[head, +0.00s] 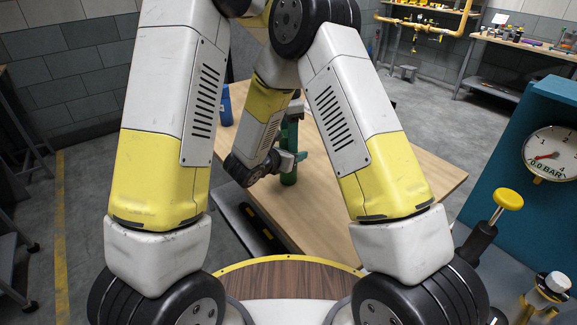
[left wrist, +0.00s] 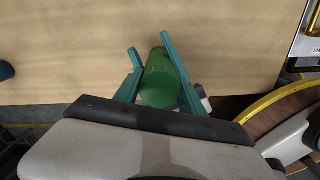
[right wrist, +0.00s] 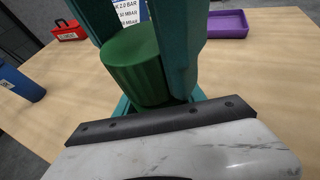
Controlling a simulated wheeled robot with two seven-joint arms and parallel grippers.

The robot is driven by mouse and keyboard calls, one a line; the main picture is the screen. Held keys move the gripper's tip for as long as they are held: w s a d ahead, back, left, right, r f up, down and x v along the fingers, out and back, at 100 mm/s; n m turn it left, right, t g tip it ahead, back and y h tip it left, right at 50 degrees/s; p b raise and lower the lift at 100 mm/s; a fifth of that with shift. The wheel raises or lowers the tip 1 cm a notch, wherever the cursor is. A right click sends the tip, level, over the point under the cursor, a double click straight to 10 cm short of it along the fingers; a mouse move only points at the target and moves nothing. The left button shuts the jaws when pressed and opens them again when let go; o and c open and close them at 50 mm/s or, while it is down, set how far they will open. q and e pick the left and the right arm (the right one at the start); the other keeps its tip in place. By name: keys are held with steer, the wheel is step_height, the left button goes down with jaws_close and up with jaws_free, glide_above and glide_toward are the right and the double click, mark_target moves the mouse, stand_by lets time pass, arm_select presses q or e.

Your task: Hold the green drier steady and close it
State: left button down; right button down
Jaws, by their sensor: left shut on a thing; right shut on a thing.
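The green drier (head: 289,172) stands upright on the wooden table (head: 400,175), partly hidden by my arms in the head view. My left gripper (head: 291,159), with teal fingers, is shut around the drier's body from the side. In the left wrist view its fingers (left wrist: 150,52) lie on either side of the green cylinder (left wrist: 162,88). In the right wrist view a ribbed green cap (right wrist: 138,65) is between the teal fingers of my right gripper (right wrist: 140,25), shut on it. Other teal fingers show just below the cap. Whether the cap is fully seated cannot be told.
A blue cylinder (right wrist: 20,82) stands on the table left of the drier in the right wrist view. A red box (right wrist: 68,30) and a purple tray (right wrist: 228,24) lie farther back. A teal panel with a gauge (head: 552,155) stands at right. Much of the tabletop is clear.

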arm_select(q)
steer(key=c, duration=0.7)
jaws_free()
steer(key=shift+r, duration=2.25)
steer(key=shift+r+n, duration=1.6)
steer(key=shift+r, duration=0.15)
steer(key=shift+c, duration=0.3)
steer(key=shift+f, duration=0.1)
steer(key=shift+f, duration=3.95)
